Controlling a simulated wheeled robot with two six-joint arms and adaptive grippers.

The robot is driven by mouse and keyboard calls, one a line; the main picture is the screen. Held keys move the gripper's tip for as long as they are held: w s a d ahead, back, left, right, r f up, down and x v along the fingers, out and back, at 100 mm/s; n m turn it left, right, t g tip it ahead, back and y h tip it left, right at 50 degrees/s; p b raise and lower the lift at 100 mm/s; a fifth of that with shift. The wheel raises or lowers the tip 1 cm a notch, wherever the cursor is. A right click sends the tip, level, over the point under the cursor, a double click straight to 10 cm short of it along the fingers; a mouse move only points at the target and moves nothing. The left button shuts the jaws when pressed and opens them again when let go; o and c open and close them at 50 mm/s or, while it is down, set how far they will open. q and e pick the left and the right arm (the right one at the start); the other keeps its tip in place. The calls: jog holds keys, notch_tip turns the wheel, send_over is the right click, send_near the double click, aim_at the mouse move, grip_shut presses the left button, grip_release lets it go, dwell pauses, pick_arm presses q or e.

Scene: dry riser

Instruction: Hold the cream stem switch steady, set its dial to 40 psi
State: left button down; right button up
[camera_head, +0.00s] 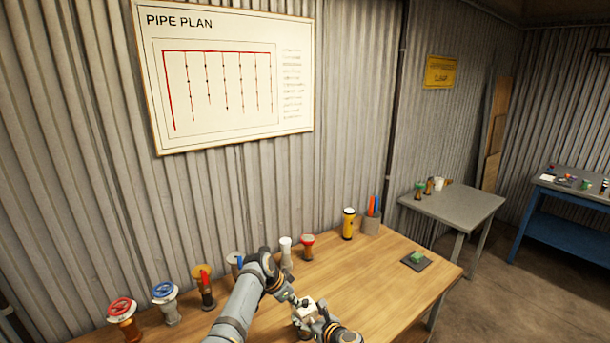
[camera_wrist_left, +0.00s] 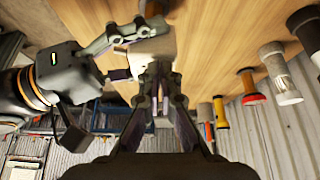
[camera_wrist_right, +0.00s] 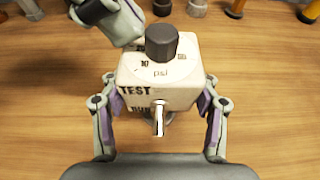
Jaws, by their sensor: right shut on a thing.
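The cream stem switch (camera_wrist_right: 160,80) is a boxy body with a black dial knob (camera_wrist_right: 161,43) on top, "psi" and scale marks around it, "TEST" on its side and a small metal lever in front. My right gripper (camera_wrist_right: 160,112) is shut on the body, one finger on each side. The switch also shows in the head view (camera_head: 304,315). My left gripper (camera_wrist_left: 158,72) points at the switch from close by; in the right wrist view it is up and left of the knob. Its fingers look close together, and contact with the knob is unclear. The knob's exact setting is unreadable.
Along the wall stand a red-wheel valve (camera_head: 122,310), a blue-wheel valve (camera_head: 164,293), several other fittings, a yellow flashlight (camera_head: 348,222) and a pen cup (camera_head: 370,224). A dark pad with a green item (camera_head: 417,258) lies at right. The tabletop before it is clear.

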pick_arm(q)
jog(key=shift+r, duration=0.1)
pick_arm(e)
jog(key=shift+s+a, duration=0.1)
pick_arm(q)
jog(key=r, duration=0.6)
jog(key=shift+s+a, duration=0.15)
jog(key=shift+a, duration=0.2)
jog(key=shift+s+d+f, duration=0.2)
jog(key=shift+s+f, duration=0.05)
jog(key=shift+f, duration=0.75)
jog(key=shift+s+d+f, duration=0.25)
jog(key=shift+s+f, duration=0.05)
jog(key=shift+f, duration=0.75)
jog(key=shift+s+d+f, duration=0.2)
jog(key=shift+s+f, duration=0.05)
jog(key=shift+f, duration=0.75)
jog(key=shift+w+d, duration=0.2)
jog(key=shift+w, duration=0.1)
jog(key=shift+w+a, duration=0.1)
jog(key=shift+w, duration=0.05)
